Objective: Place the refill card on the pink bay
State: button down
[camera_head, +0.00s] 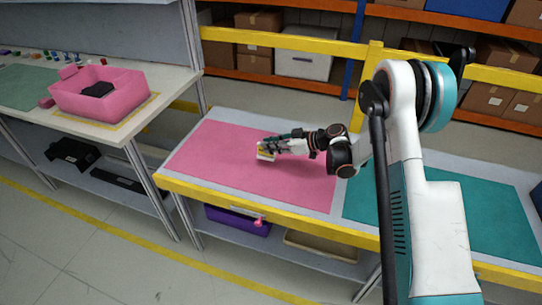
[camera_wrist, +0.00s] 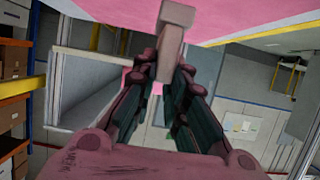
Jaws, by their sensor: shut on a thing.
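The pink bay (camera_head: 215,160) is a flat pink mat on the left part of the yellow-edged bench. My gripper (camera_head: 271,148) is over the right half of this mat, low and lying nearly level, with its fingertips pointing left. In the wrist view, the fingers (camera_wrist: 168,75) close around a pale upright piece (camera_wrist: 172,42), and the pink surface (camera_wrist: 240,18) fills the top.
A teal mat (camera_head: 440,215) covers the right part of the bench, partly behind my arm. A pink bin (camera_head: 125,97) with dark contents stands on the left table. A purple bin (camera_head: 237,222) sits on the shelf below. A yellow rail (camera_head: 275,40) runs behind.

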aim_at(271, 155)
jog(key=shift+f+b, duration=0.7)
jog(key=shift+f, duration=1.3)
jog(key=shift+f, duration=0.15)
jog(key=c, duration=1.6)
grip_release()
